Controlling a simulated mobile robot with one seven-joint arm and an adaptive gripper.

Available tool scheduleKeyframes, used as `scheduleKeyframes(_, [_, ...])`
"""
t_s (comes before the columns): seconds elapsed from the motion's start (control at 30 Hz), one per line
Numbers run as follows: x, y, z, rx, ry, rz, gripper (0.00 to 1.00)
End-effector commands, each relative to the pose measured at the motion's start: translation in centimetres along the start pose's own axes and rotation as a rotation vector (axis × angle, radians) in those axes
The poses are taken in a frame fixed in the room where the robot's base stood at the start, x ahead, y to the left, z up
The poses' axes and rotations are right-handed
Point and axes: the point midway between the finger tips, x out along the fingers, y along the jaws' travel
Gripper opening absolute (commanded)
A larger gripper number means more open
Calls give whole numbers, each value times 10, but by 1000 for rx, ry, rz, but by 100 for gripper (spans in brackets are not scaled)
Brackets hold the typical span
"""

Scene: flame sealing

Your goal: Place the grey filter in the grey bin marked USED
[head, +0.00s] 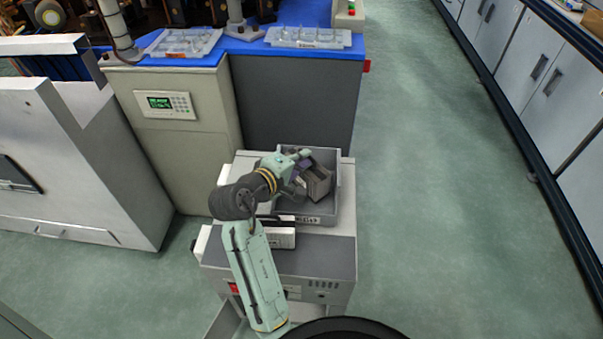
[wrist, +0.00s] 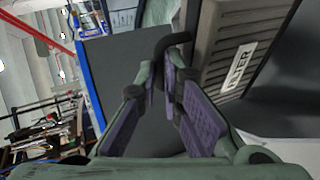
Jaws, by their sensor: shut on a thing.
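The grey filter (head: 319,183) is a ribbed block, tilted, inside or just over the grey bin (head: 334,205) in the head view. The bin has a pale label on its front wall, too small to read surely. In the wrist view the filter (wrist: 220,38) shows its slats and a white FILTER label, at the right of my gripper (wrist: 170,72). The purple-padded fingers are closed on its dark handle. In the head view my gripper (head: 297,182) is at the filter's left side. Whether the filter touches the bin floor is hidden.
The bin stands on a grey and white cabinet (head: 307,262). A white block with a dark handle (head: 281,238) sits in front of the bin. Behind is a blue-topped bench (head: 254,48) with clear trays. The floor at the right is open.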

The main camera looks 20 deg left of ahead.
Motion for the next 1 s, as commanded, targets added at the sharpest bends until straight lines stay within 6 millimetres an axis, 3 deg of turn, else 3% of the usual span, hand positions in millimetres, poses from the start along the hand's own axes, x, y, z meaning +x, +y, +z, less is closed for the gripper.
scheduleKeyframes(0.33, [13, -38, 4, -1, 0, 0, 0])
scheduleKeyframes(0.73, [16, -43, 6, 2, 0, 1, 0])
scheduleKeyframes(0.77, [15, -43, 5, 2, 0, 0, 10])
scheduleKeyframes(1.0, [15, -43, 5, 2, 0, 0, 26])
